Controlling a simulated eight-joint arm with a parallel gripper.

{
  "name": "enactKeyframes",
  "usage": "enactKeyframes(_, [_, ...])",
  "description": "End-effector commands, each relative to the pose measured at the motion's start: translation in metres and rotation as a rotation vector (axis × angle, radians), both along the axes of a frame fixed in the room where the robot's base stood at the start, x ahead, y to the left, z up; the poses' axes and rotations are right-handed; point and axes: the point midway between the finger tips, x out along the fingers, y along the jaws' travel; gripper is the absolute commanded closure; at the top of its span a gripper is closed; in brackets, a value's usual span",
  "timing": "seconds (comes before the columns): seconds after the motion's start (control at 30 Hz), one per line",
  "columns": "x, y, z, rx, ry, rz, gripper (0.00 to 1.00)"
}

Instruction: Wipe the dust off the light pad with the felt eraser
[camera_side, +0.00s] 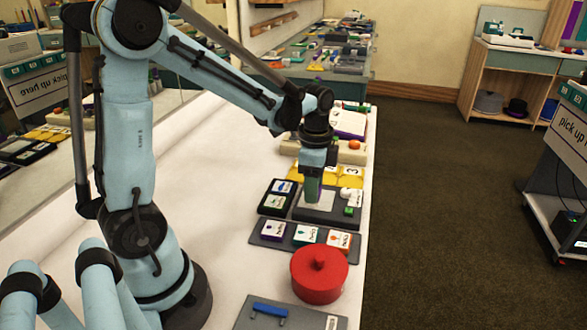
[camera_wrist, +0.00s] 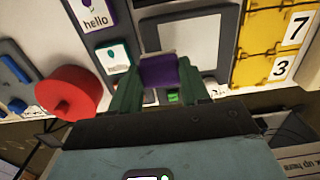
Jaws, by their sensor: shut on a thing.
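The light pad (camera_side: 325,198) is a pale grey panel in a dark frame, lying flat on the white table in the side view. It also shows in the wrist view (camera_wrist: 200,35), beyond my fingers. My gripper (camera_side: 312,188) points down over the pad. In the wrist view, its two green fingers (camera_wrist: 158,82) are shut on a purple block, which looks like the felt eraser (camera_wrist: 160,70). I cannot tell whether the eraser touches the pad. The fingers hide the eraser in the side view. I cannot make out dust on the visible part of the pad.
A red lidded pot (camera_side: 319,275) stands in front of a grey tray of picture cards (camera_side: 274,231). A dark board with cards (camera_side: 279,197) lies left of the pad. Yellow number tiles (camera_side: 350,174) lie behind it. Small white and green pieces (camera_side: 351,197) sit at its right.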

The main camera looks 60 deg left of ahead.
Motion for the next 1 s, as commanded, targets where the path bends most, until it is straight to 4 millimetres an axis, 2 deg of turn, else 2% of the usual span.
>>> enactKeyframes(0.53, [0.0,0.0,0.048,0.001,-0.001,0.0,0.83])
enactKeyframes(1.0, [0.0,0.0,0.053,0.001,-0.001,0.0,0.83])
